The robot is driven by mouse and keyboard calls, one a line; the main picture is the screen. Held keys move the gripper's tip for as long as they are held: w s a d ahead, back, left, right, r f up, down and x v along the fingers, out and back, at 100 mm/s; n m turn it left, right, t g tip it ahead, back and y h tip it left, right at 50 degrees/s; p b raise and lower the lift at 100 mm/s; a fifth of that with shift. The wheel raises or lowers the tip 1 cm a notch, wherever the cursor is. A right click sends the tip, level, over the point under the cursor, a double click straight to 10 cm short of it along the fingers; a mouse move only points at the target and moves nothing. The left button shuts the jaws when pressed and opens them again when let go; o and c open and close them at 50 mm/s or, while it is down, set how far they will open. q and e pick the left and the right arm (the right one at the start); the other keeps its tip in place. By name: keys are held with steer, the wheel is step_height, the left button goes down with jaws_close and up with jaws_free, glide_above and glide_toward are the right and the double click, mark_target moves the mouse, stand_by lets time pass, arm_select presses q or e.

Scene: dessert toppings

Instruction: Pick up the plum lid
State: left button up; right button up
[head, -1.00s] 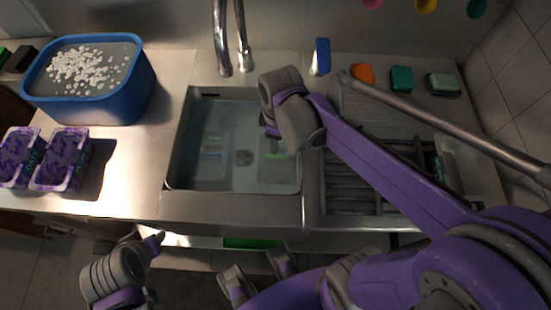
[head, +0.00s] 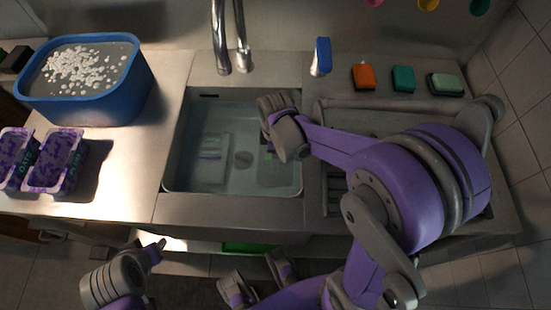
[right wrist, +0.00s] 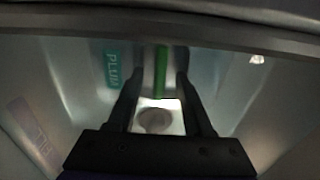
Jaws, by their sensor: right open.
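The plum lid's teal PLUM label (right wrist: 112,67) shows in the right wrist view, left of my fingers. A green strip (right wrist: 161,72), apparently the lid's handle, stands between the two fingers. My right gripper (right wrist: 155,85) is open around that strip, with a gap visible on each side. In the head view my right wrist reaches down into the sink (head: 235,186) at its right side and hides the plum lid. My left gripper (head: 155,247) is at the lower left, in front of the counter, away from the lid; its jaw opening is unclear.
Another pale lid (head: 211,155) with a bluish strip lies in the sink left of the drain (head: 243,158). A blue tub (head: 85,105) with white bits and purple packs (head: 58,160) stand on the left counter. The faucet (head: 220,45) is behind the sink.

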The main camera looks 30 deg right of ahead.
steer(key=shift+f, duration=0.45)
steer(key=shift+c, duration=0.3)
jaws_close()
steer(key=shift+r, duration=0.1)
